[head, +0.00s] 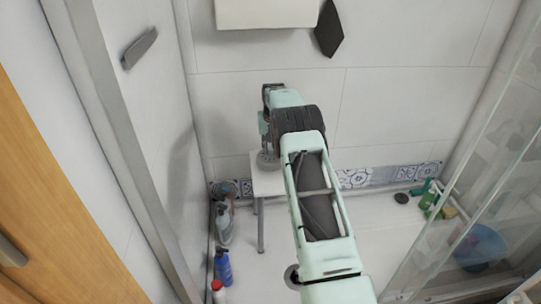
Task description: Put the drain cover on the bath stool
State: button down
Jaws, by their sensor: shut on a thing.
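The white bath stool (268,183) stands in the back left corner of the shower, partly hidden behind my arm. My gripper (266,149) points down over its top. It is shut on a round grey piece that looks like the drain cover (268,161). The cover is at the far left part of the stool's top; I cannot tell whether it touches the seat or is just above it. My arm hides part of the gripper and the stool's right side.
Several bottles (222,265) stand along the left wall. A small dark disc (401,198) lies on the floor at the back right, near green bottles (428,196). A glass panel (470,200) and blue basin (481,246) are at right.

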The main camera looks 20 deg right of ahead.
aim_at(271, 149)
jog(key=shift+s+b+x, duration=0.15)
jog(key=shift+b+x, duration=0.1)
jog(key=shift+x, duration=0.65)
jog(key=shift+s+b+x, duration=0.1)
jog(key=shift+b+x, duration=0.1)
jog(key=shift+x, duration=0.7)
jog(key=shift+f, duration=0.15)
jog(key=shift+f, duration=0.15)
jog(key=c, duration=1.8)
grip_release()
jog(key=shift+a, duration=0.1)
jog(key=shift+o, duration=0.2)
jog(key=shift+s+r, duration=0.1)
jog(key=shift+r, duration=0.25)
jog(key=p+v, duration=0.2)
jog(key=v, duration=0.9)
jog(key=shift+r+p, duration=0.3)
jog(key=shift+p, duration=0.1)
jog(key=shift+s, duration=0.1)
